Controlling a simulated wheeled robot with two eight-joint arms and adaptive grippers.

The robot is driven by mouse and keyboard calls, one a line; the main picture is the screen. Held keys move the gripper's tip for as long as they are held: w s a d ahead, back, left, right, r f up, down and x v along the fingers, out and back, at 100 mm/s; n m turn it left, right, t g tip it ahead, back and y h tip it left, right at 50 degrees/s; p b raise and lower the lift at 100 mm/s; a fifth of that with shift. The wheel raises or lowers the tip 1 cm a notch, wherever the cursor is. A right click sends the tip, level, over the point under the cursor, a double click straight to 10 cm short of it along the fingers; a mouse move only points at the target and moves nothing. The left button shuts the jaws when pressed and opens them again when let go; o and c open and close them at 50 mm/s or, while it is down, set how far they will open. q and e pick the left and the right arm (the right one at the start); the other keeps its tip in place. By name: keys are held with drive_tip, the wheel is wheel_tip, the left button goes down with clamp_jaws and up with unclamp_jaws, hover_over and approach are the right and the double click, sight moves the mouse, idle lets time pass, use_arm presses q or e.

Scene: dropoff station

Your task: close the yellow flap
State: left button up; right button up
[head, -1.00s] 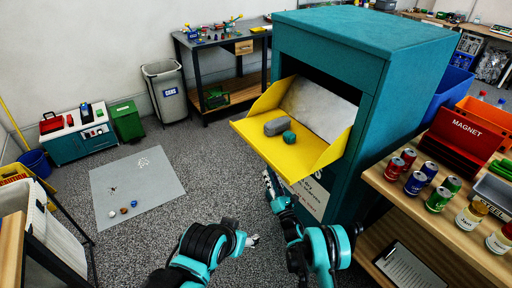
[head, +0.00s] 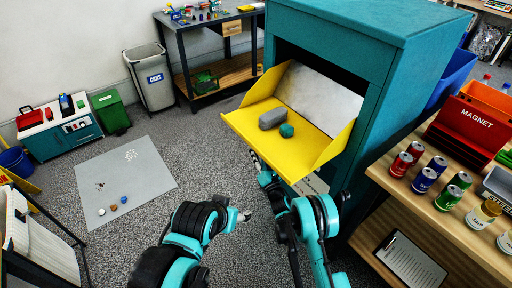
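The yellow flap (head: 265,128) hangs open at the front of the teal dropoff box (head: 346,48). A grey rounded block (head: 272,119) and a small dark teal lump (head: 287,131) lie on it. My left gripper (head: 242,216) is low in front of the box, below the flap and apart from it. My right gripper (head: 255,160) reaches up just under the flap's front left edge. I cannot tell whether it touches the flap. The fingers of both grippers are too small to read.
A wooden table (head: 440,222) on the right holds several cans and jars, a red magnet bin (head: 468,128) and a clipboard. A grey mat (head: 125,178) lies on the floor at left. A grey bin (head: 151,76) and a workbench (head: 208,62) stand behind. The floor before the box is clear.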

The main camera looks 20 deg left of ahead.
drive_tip(key=shift+s+r, duration=0.15)
clamp_jaws()
